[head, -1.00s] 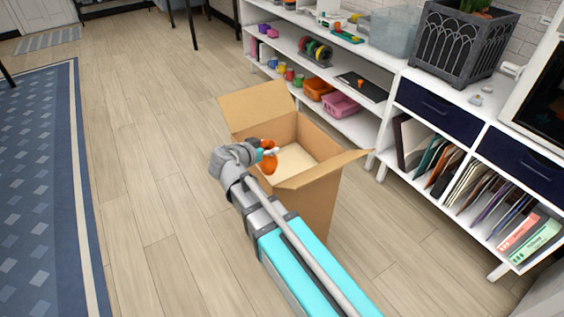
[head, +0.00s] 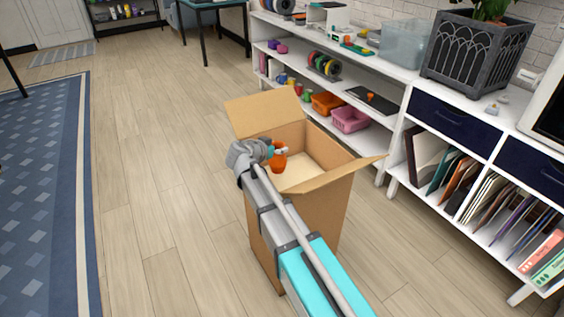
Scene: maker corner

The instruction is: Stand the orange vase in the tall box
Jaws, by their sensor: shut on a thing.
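The tall box (head: 312,215) is an open cardboard carton standing on the floor, with flaps spread outward. The orange vase (head: 278,163) is small and rounded and shows within the box opening, toward its left side. My gripper (head: 277,151) is shut on the vase near its top. My arm comes up from the bottom of the view and passes over the near left side of the box. The box's pale inner bottom (head: 297,170) shows to the right of the vase. I cannot tell how far the vase is above that bottom.
A white shelf unit (head: 398,147) stands behind and right of the box, holding an orange basket (head: 326,102), a pink basket (head: 350,119) and folders. A blue rug (head: 45,190) lies at the left. The wooden floor (head: 165,170) between is clear.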

